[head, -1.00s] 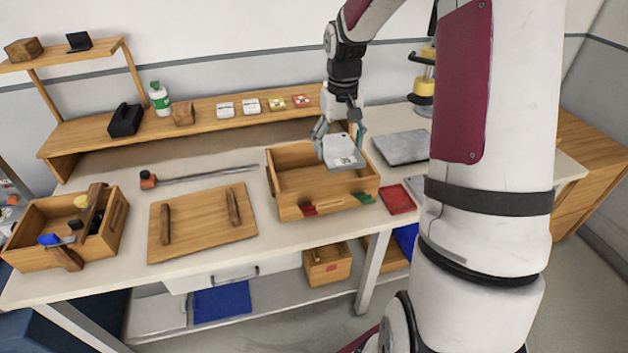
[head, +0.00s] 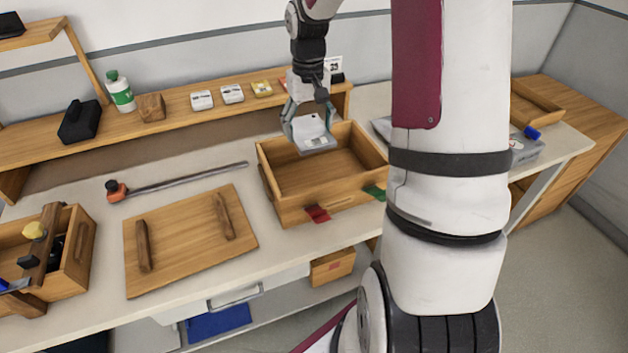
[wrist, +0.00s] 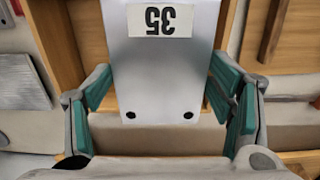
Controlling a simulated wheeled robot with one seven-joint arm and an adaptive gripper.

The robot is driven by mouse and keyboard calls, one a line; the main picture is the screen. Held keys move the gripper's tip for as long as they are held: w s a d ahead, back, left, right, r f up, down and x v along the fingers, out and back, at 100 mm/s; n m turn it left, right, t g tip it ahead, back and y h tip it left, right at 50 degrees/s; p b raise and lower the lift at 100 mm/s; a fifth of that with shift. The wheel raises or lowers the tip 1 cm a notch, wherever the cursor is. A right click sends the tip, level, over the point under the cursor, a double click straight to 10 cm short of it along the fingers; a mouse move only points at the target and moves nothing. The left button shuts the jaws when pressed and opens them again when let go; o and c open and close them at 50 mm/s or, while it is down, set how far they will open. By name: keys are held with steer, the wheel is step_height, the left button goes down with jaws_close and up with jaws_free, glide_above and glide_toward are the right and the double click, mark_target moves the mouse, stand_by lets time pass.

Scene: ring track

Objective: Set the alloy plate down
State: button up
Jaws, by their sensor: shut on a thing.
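The alloy plate (head: 312,131) is a pale grey plate held in my gripper (head: 306,118) above the open wooden box (head: 290,208). In the wrist view the plate (wrist: 160,80) shows a white label reading 35, upside down, and two dark holes near its lower edge. My gripper (wrist: 160,105) has its green-padded fingers on the left and right sides of the plate. In the head view the plate is tilted and hangs over the back left part of the box. The box looks empty in its visible part.
A wooden board with two handles (head: 190,240) lies left of the box, with a long bar clamp (head: 180,180) behind it. A shelf with a bottle (head: 120,92) and small boxes (head: 232,93) runs along the back. A tool crate (head: 75,255) stands at left.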

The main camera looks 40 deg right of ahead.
steer(key=b, duration=0.6)
glide_toward(303, 186)
step_height(303, 186, down, 7)
steer(key=shift+r, duration=0.2)
steer(key=shift+f, duration=0.15)
steer(key=o, duration=1.6)
steer(key=shift+c, duration=0.2)
steer(key=shift+o, duration=0.2)
